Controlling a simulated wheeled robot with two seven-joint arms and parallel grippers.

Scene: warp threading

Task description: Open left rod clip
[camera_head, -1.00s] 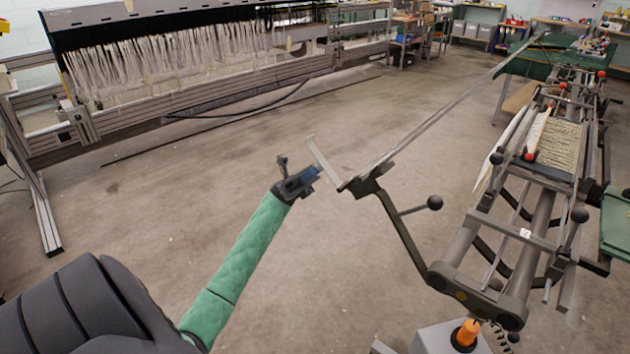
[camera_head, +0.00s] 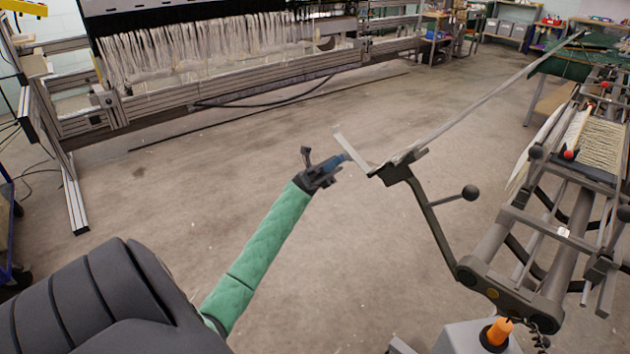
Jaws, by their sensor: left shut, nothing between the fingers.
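The long thin rod (camera_head: 490,95) runs from the back right toward me. Its near end rests in a dark holder (camera_head: 398,172) on a bent arm with a black ball knob (camera_head: 470,192). The left rod clip appears as a light, flat bar (camera_head: 352,152) tilted up at the rod's near end. My left gripper (camera_head: 342,161), on a green-sleeved arm, is shut and empty. Its tips are just left of the bar, close to it; I cannot tell whether they touch. My right gripper is not in view.
The machine frame (camera_head: 545,240) with rollers and white threads (camera_head: 600,140) stands at the right. An orange knob (camera_head: 497,332) on a grey box is at the bottom. A large loom (camera_head: 220,70) lines the back. The floor between is clear.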

